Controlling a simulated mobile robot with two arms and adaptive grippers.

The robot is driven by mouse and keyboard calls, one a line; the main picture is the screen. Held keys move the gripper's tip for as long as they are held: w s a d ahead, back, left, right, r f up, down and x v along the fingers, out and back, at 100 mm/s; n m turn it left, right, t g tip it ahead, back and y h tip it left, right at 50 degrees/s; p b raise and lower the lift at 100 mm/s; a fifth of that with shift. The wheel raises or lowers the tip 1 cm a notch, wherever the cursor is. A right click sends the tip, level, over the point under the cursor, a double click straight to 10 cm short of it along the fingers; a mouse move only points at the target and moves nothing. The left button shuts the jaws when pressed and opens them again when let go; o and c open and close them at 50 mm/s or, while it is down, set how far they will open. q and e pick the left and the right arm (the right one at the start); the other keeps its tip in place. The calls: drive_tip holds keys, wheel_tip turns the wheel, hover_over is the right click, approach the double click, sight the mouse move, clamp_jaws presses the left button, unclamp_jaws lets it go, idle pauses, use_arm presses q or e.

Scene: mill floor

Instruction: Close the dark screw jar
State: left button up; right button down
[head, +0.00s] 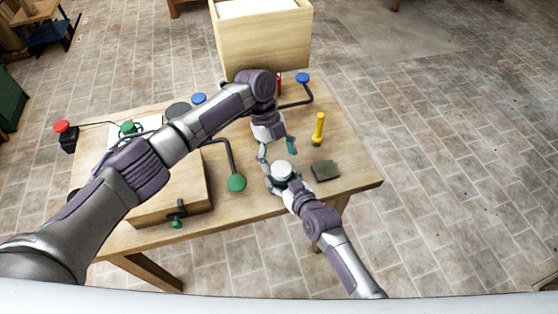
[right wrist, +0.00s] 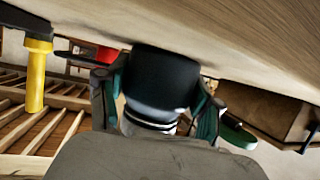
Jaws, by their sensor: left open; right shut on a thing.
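The dark jar (right wrist: 165,78) stands between the fingers of my right gripper (right wrist: 158,108) in the right wrist view, which shows the table at the top. Its body is dark, with a pale, ringed neck (right wrist: 150,122). In the head view a white round top (head: 282,169) shows at the right gripper, near the table's front. The right gripper is shut on the jar. My left gripper (head: 277,150) is open just behind and above that top, fingers spread, holding nothing. A dark round disc (head: 178,110) lies partly behind my left arm; I cannot tell if it is the lid.
A large wooden bin (head: 262,45) stands behind. The table's (head: 352,178) right corner is clear.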

use_arm(q)
drive_tip(key=shift+r, duration=1.15)
drive_tip(key=shift+c, duration=0.5)
